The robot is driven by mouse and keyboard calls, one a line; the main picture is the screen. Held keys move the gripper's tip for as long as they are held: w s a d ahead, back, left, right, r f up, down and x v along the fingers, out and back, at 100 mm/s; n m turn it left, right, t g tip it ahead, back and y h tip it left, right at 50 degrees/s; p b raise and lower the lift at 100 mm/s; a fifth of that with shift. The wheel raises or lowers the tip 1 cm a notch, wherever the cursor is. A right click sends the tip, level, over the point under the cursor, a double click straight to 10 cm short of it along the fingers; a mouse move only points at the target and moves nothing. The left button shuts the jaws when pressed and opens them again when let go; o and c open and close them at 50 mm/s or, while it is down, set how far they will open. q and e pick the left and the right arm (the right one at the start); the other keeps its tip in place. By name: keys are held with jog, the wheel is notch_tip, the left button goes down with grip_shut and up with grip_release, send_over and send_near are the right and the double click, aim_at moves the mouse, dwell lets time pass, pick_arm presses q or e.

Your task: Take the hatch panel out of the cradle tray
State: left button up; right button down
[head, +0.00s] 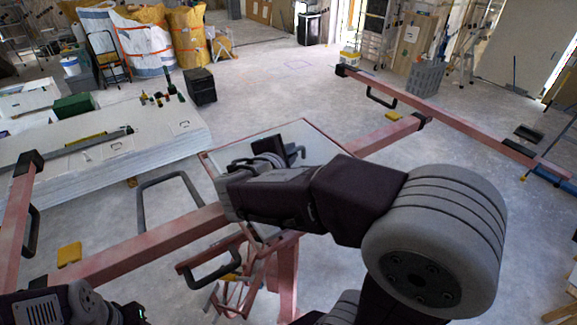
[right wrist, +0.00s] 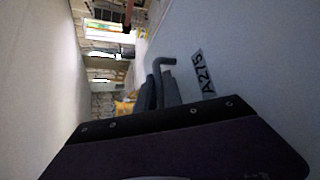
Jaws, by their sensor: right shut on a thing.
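The hatch panel (head: 313,137) is a pale, glossy sheet with a thin reddish edge. In the head view it lies tilted over the middle of the red lift frame, partly hidden by my right arm. In the right wrist view the panel (right wrist: 240,40) fills the right side, with the label A275 and a grey handle (right wrist: 162,62). My right gripper (right wrist: 158,84) is shut on that handle. I cannot tell a separate cradle tray from the red frame (head: 140,248), or whether the panel touches it. My left gripper (head: 130,314) is at the lower left, mostly cut off, its jaws unclear.
Red beams with black end caps reach out left (head: 15,215) and right (head: 460,122). A stack of white boards (head: 170,135) stands at the left, with a black box (head: 200,87) behind. Large sacks (head: 140,45) stand at the back.

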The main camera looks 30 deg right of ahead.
dwell(0.7)
notch_tip(320, 180, up, 10)
jog(key=shift+f, duration=0.15)
jog(key=shift+w+r, duration=0.1)
jog(key=shift+r, duration=0.1)
